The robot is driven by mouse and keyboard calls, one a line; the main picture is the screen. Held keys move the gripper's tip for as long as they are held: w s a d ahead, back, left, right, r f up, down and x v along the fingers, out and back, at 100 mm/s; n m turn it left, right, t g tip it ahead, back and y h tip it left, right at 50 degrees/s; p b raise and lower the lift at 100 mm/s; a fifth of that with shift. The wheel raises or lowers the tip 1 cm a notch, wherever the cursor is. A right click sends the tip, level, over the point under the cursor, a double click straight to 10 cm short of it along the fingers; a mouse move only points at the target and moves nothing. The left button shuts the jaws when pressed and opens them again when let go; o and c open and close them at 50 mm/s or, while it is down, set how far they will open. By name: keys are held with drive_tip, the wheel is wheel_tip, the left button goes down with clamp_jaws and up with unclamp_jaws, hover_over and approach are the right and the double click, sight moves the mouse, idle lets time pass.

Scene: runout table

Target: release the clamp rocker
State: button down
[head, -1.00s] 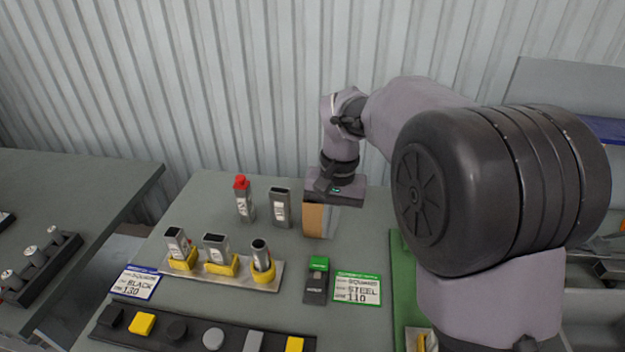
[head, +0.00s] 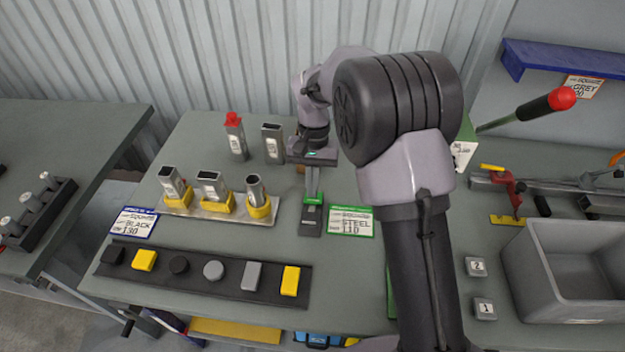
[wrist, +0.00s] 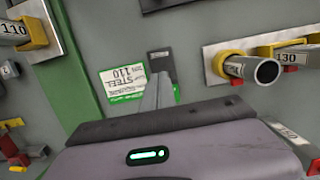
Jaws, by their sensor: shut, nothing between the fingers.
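The clamp rocker (head: 311,222) is a small dark block with a green far end, on the table beside the green-edged STEEL 110 card (head: 351,221). My gripper (head: 312,190) points down at the green end, its grey fingers shut with nothing between them. In the wrist view the shut fingers (wrist: 156,90) cover part of the rocker. Its dark end (wrist: 160,66) and a strip of green beside the fingers show. I cannot tell whether the fingertips touch the green end.
Left of the rocker, a metal plate (head: 180,208) holds several tubes in yellow clamps. Two upright pieces, one red-topped (head: 235,138) and one grey (head: 272,144), stand behind. A black strip (head: 205,290) with several caps lies in front. A grey bin (head: 520,262) stands at right.

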sight(311, 220)
drive_tip(key=f+b, duration=0.1)
drive_tip(key=f, duration=0.2)
drive_tip(key=s+f+b, duration=0.1)
drive_tip(key=f, duration=0.3)
drive_tip(key=shift+s+a+f, duration=0.15)
drive_tip(key=shift+s, duration=0.05)
drive_tip(key=b, duration=0.2)
drive_tip(key=f+t+b, duration=0.1)
drive_tip(key=b, duration=0.1)
drive_tip(key=shift+s+f+t, duration=0.25)
drive_tip(key=shift+t, duration=0.05)
drive_tip(key=t+b, duration=0.1)
drive_tip(key=b, duration=0.1)
drive_tip(key=s+t+b, duration=0.1)
drive_tip(key=b, duration=0.2)
drive_tip(key=shift+s+a+f+h, duration=0.1)
drive_tip(key=shift+a+f+h, duration=0.1)
drive_tip(key=shift+h, duration=0.2)
wheel_tip(311, 220, up, 14)
drive_tip(key=s+p, duration=0.3)
drive_tip(key=p, duration=0.4)
drive_tip(key=shift+a, duration=0.2)
